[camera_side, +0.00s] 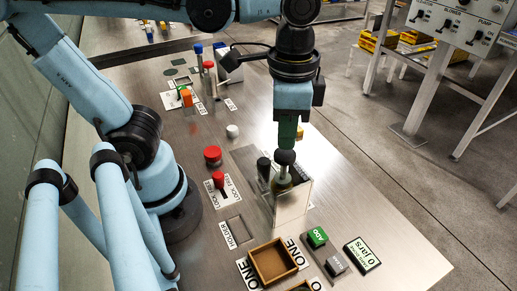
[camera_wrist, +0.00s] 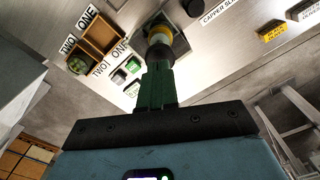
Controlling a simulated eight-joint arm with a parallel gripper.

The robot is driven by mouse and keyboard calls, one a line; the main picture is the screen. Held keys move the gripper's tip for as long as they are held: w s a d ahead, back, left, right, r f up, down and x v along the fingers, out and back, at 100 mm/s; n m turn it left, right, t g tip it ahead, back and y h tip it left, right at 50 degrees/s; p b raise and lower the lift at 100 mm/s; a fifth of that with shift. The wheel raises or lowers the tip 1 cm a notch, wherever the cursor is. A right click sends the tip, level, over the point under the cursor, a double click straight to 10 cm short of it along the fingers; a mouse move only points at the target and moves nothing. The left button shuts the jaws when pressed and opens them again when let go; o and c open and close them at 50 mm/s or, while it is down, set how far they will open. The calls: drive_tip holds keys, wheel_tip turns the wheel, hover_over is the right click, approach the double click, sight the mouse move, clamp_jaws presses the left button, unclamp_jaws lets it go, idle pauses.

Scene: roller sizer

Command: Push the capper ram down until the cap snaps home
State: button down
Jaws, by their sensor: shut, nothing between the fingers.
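The capper ram shows a dark round knob (camera_side: 285,157) on top, above an olive-yellow part (camera_side: 281,183) behind a pale upright plate (camera_side: 292,205). In the wrist view the dark knob (camera_wrist: 159,53) lies just beyond my fingertips, with a yellow ring (camera_wrist: 158,33) past it. My gripper (camera_side: 287,148) points straight down over the knob, its green fingers shut with nothing between them. The fingertips appear to meet the knob's top; exact contact is hard to tell. The gripper also shows in the wrist view (camera_wrist: 157,68). The cap's seating is hidden.
A black post (camera_side: 263,168) stands just left of the ram. A red button (camera_side: 212,155), a red-knobbed lever (camera_side: 218,179) and a white cap (camera_side: 232,131) are farther left. A wooden box (camera_side: 253,268), green ADD button (camera_side: 317,237) and "0 jars" display (camera_side: 362,255) are in front.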

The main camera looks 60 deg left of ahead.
sight(285, 153)
drive_tip(key=shift+r, duration=2.55)
drive_tip(key=w+a+f+n+t, duration=0.6)
drive_tip(key=a+f+t, duration=0.1)
drive_tip(key=a+f, duration=0.1)
drive_tip(key=shift+w+a+f, duration=0.25)
drive_tip(key=shift+a, duration=0.3)
